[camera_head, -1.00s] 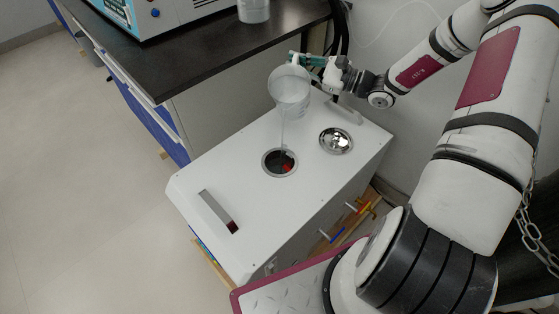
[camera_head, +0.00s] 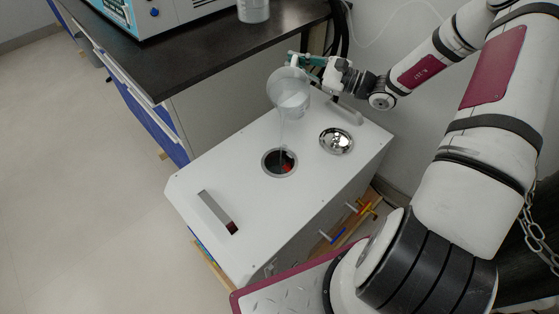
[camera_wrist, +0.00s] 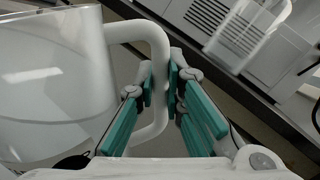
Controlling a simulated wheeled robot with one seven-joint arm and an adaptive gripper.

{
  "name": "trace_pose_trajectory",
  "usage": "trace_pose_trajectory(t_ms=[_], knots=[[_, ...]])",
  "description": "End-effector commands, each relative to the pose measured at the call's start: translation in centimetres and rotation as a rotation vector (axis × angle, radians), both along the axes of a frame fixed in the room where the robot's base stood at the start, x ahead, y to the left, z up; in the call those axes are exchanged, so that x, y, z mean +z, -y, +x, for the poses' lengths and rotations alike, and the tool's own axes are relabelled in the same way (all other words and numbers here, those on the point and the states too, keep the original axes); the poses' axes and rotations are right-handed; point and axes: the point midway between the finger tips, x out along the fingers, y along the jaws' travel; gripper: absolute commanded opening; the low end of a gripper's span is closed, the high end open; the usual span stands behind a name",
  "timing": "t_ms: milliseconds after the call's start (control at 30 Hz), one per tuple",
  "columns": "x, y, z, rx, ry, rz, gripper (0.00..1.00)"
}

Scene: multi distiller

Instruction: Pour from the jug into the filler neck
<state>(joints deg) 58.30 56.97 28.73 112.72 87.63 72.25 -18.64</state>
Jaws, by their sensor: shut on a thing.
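The translucent jug (camera_head: 288,92) is tilted above the white distiller box, with liquid inside. A thin stream runs from it down to the filler neck (camera_head: 266,170), a round metal-rimmed opening with a dark inside and a red part. My gripper (camera_head: 308,62) is shut on the jug's handle. In the wrist view, the green fingers of my gripper (camera_wrist: 160,88) close on the white handle, and the jug (camera_wrist: 50,90) fills the left side with its liquid line visible. A shiny metal lid (camera_head: 336,141) lies on the box top to the right of the neck.
The white box (camera_head: 210,180) has a slotted window near its front left and valves with coloured handles (camera_head: 360,207) on its right side. Behind it stands a dark bench (camera_head: 190,65) with a machine (camera_head: 165,12) and another clear container (camera_head: 253,10). Open floor lies at left.

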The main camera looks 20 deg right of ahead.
Motion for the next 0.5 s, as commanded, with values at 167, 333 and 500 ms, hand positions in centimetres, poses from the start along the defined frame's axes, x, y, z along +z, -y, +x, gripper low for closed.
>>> trace_pose_trajectory(t_ms=[167,333,500], knots=[[0.27,-0.11,-0.08,0.001,0.013,-0.003,0.0],[0.33,-0.17,-0.19,0.001,0.022,-0.009,0.0],[0.4,-0.25,-0.31,0.001,0.03,-0.015,0.0]])
